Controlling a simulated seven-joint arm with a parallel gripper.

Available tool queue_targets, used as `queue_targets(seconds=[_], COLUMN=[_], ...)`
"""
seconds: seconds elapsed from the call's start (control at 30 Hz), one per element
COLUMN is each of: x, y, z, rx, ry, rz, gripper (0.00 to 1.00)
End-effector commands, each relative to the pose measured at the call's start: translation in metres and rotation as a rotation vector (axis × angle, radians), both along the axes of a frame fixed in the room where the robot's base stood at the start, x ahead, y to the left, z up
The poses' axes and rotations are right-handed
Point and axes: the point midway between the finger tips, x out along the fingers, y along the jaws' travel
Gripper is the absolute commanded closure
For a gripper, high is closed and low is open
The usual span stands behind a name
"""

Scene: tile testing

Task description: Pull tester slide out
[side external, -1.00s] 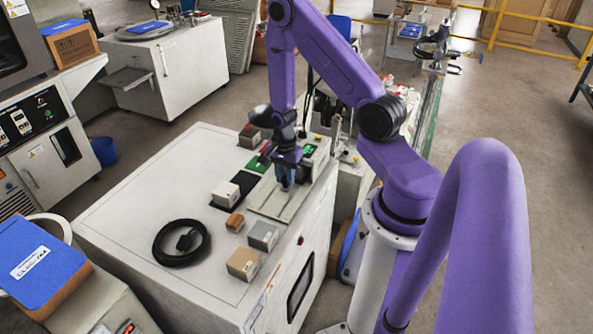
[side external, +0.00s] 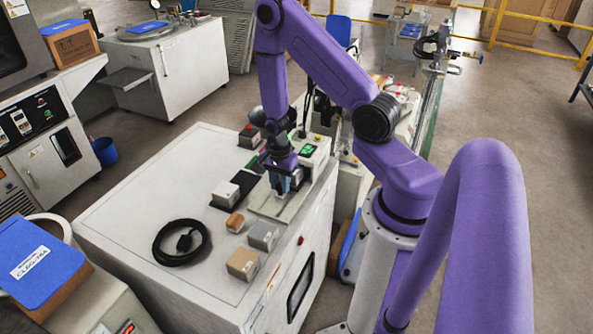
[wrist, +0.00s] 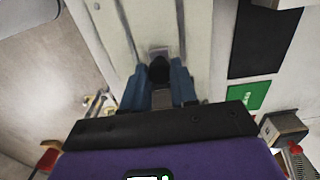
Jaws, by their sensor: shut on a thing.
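The tester (side external: 310,150) with its green display stands on the white cabinet, and its light slide plate (side external: 268,206) extends in front of it. My gripper (side external: 284,188) points down over the slide plate, close to the tester. In the wrist view the blue fingers of my gripper (wrist: 157,90) are shut on a dark knob (wrist: 158,70) on the slide. A small greyish piece (wrist: 158,50) shows just beyond the knob. The fingers and gripper body hide the knob's base and part of the slide.
On the white cabinet (side external: 150,190) lie a coiled black cable (side external: 181,243), a brown block (side external: 235,222), a grey block (side external: 263,236), a tan block (side external: 243,264) and a white block (side external: 225,194). A black mat (side external: 242,180) lies left of the slide.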

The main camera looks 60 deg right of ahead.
Motion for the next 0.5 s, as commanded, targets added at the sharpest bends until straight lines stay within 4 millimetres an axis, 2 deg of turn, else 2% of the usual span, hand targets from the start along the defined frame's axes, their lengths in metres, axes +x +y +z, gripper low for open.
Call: queue_targets(seconds=[0.23,0.5], x=[0.001,0.0], y=[0.001,0.012], z=[0.0,0.0], rx=[0.0,0.0], ry=[-0.002,-0.001], rz=[0.0,0.001], gripper=[0.95,0.95])
